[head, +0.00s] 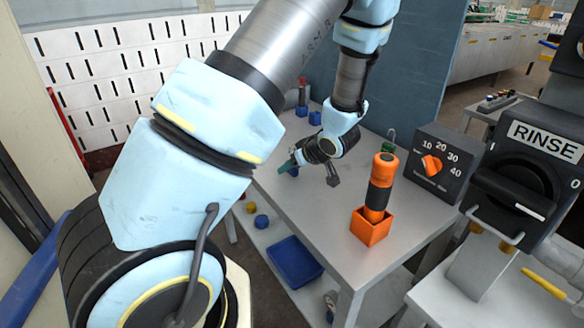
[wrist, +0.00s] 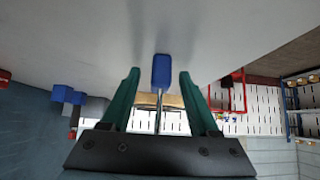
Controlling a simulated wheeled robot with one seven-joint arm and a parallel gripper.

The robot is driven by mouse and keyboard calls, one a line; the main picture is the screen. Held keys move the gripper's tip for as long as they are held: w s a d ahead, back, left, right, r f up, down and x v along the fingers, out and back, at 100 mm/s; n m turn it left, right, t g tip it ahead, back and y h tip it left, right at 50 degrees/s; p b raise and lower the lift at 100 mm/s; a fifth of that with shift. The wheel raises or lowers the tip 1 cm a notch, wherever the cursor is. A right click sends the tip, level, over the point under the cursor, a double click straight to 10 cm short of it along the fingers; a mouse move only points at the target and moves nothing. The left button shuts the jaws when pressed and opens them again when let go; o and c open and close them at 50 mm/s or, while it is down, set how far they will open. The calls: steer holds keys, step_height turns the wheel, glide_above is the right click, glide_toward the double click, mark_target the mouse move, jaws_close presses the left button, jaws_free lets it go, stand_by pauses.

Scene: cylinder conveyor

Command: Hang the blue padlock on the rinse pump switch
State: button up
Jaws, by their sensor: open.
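The blue padlock (wrist: 161,70) is in the wrist view, with its body at the fingertips and its metal shackle running back between the fingers. My gripper (wrist: 158,80) is open, with one green finger on each side of the padlock and a gap visible on both sides. In the head view my gripper (head: 288,166) is low at the left part of the grey table, and a bit of blue beside it is mostly hidden. The rinse pump switch (head: 513,190) is a black box with a RINSE label, a black handle and a metal loop below, at the right.
An orange-and-black tool stands in an orange holder (head: 370,229) on the grey table (head: 325,215). A timer box (head: 438,165) with an orange knob sits behind it. Small blue blocks (head: 315,118) are at the table's far end. A blue tray (head: 295,262) lies below.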

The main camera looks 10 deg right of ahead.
jaws_close()
stand_by(0.3)
stand_by(0.4)
